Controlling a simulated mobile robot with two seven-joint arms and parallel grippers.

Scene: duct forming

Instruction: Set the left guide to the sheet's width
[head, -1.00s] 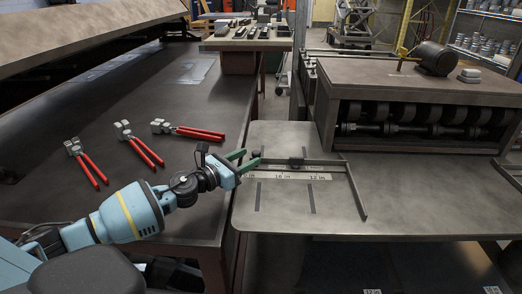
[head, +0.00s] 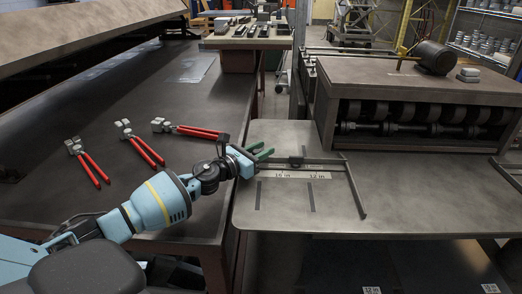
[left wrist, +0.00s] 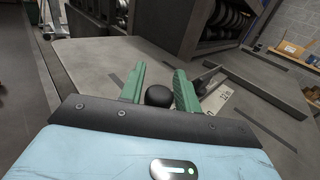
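The left guide (head: 355,190) is a dark bar on the grey feed table, joined to a crossbar that runs left beside a scale strip (head: 290,175) marked 16 in and 12 in. A small dark block (head: 296,162) sits on the crossbar. My left gripper (head: 265,154) is at the crossbar's left end. In the left wrist view a round black knob (left wrist: 158,96) lies between the green fingers of my left gripper (left wrist: 160,88). The fingers are apart, and whether they touch the knob cannot be told. No sheet can be made out on the table. My right gripper is out of view.
Three red-handled pliers (head: 88,162) lie on the dark bench at left. The roller machine (head: 420,105) stands behind the feed table (head: 420,200). Another bar (head: 508,174) is at the table's right edge. Labelled 12 in pieces (head: 372,290) lie below.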

